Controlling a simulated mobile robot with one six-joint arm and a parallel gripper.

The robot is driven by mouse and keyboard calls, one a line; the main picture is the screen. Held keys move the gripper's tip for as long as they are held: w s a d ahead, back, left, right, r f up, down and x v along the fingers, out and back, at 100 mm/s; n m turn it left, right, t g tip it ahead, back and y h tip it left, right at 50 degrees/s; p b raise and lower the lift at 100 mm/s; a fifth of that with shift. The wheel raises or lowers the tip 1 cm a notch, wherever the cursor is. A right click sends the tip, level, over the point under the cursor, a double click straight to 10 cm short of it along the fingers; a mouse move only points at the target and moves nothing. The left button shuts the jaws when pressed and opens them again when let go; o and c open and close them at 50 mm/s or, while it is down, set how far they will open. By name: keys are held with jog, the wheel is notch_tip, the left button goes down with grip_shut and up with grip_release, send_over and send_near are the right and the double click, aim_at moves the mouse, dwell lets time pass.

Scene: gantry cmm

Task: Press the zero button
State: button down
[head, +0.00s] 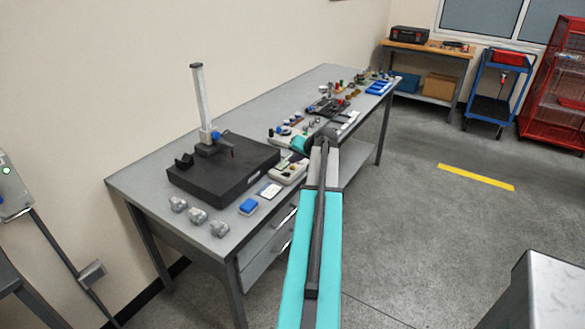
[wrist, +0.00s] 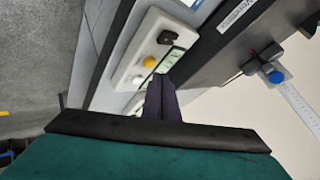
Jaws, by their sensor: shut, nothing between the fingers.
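A pale control box (head: 289,172) lies on the grey bench in front of the black stone plate, partly covered by my arm in the head view. In the wrist view the box (wrist: 131,63) shows a round yellow button (wrist: 149,62), a black switch or knob (wrist: 167,37) and a display (wrist: 169,62). I cannot read which control is the zero button. My gripper (wrist: 160,80) is shut and empty, its dark fingertips beside the display and a little below the yellow button in the picture. I cannot tell whether they touch the box.
The black stone plate (head: 222,170) carries a gantry column (head: 200,95). Several small tools crowd the bench (head: 146,181) further back. Open floor (head: 430,235) lies to the right.

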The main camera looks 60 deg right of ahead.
jog(key=shift+f+b, duration=0.6)
jog(key=shift+f, duration=0.3)
dwell(1.9)
jog(key=shift+r, duration=0.2)
jog(key=shift+r+p, duration=0.4)
jog(key=shift+r, duration=0.3)
jog(key=shift+r, duration=0.1)
jog(key=shift+r+p, duration=1.2)
jog(key=shift+r, duration=1.2)
